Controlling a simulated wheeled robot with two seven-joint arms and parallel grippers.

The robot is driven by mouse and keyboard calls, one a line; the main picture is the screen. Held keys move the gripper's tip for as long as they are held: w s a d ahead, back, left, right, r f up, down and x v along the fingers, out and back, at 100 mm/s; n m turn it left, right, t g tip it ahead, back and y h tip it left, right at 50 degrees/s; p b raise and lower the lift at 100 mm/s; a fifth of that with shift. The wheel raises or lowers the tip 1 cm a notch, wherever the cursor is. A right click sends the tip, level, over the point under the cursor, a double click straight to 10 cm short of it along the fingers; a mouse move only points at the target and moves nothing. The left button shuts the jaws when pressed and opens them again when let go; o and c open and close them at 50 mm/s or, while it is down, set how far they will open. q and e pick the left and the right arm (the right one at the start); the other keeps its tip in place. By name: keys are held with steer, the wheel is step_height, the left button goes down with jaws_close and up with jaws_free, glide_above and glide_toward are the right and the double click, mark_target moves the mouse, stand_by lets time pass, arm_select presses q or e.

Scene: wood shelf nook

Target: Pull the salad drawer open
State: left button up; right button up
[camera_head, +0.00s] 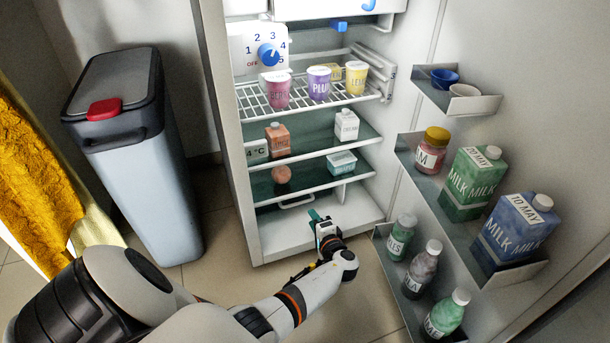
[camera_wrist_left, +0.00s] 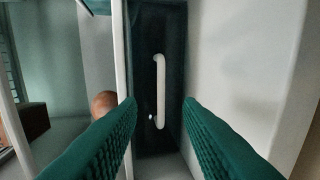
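The salad drawer (camera_wrist_left: 171,30) has a dark front with a white bar handle (camera_wrist_left: 160,90), seen straight ahead in the left wrist view. In the head view the handle (camera_head: 297,202) shows low in the fridge, under the lowest glass shelf. The drawer looks shut. My left gripper (camera_head: 316,215) is in front of the fridge's lower part, a little right of the handle and nearer to me. In the left wrist view its teal fingers (camera_wrist_left: 160,103) are spread wide, with the handle beyond them and nothing between the tips. My right gripper is not in view.
The open fridge door (camera_head: 405,220) with bottles and milk cartons stands to the right of my left arm. A round peach-coloured item (camera_head: 281,174) sits on the shelf above the drawer. A grey bin (camera_head: 135,150) stands left of the fridge.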

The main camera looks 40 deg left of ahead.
arm_select(q)
steer(key=b+x, duration=0.3)
steer(key=x, duration=0.4)
steer(key=shift+w+a+f, duration=0.2)
steer(key=shift+a+f, duration=0.05)
steer(key=shift+w+a+b, duration=0.2)
steer(key=shift+a+b, duration=0.2)
steer(key=shift+a, duration=0.05)
jaws_close()
